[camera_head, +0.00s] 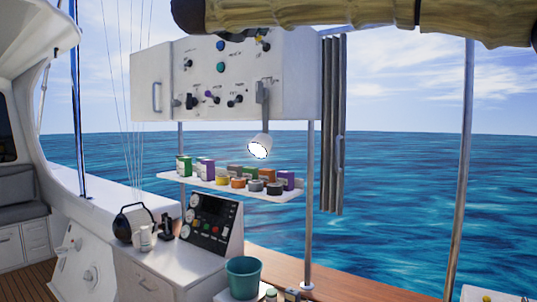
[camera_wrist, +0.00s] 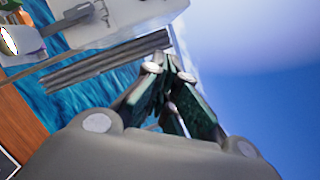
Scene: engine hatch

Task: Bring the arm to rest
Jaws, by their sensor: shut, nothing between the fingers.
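My gripper (camera_wrist: 172,65) shows in the wrist view, its dark fingers drawn together at the tips with nothing between them. It points toward open sky and the edge of the white panel box (camera_wrist: 105,20), apart from both. My gripper is not visible in the head view.
The white panel box (camera_head: 225,75) with knobs hangs at the centre. A grey slatted panel (camera_head: 333,125) is at its right. A lamp (camera_head: 259,146) hangs over a shelf (camera_head: 230,188) of small boxes and rolls. A teal bucket (camera_head: 243,278) stands below. Open sea lies right.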

